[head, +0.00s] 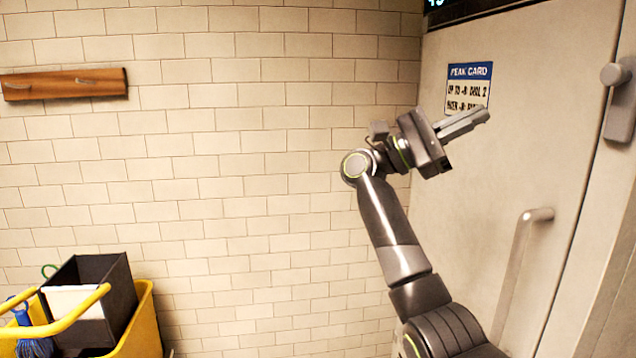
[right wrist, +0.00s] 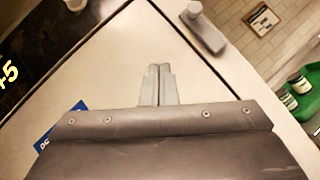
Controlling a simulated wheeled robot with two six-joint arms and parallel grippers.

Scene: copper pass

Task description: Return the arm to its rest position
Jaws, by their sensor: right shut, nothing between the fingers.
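My right arm reaches up from the bottom right in the head view. Its gripper (head: 463,123) is raised in front of the pale door, pointing right, just below and partly over a blue and white card sign. In the right wrist view the two fingers (right wrist: 160,84) are together, shut with nothing between them. A pale door panel (right wrist: 110,60) lies beyond the fingertips. My left gripper is not in the head view.
The pale door (head: 540,110) has a long bar handle (head: 517,265) and a latch (head: 619,100) at right. A yellow cart (head: 147,325) with a dark box (head: 120,290) stands lower left. A wooden hook rail (head: 65,84) is on the tiled wall. A green tray (right wrist: 304,105) holds jars.

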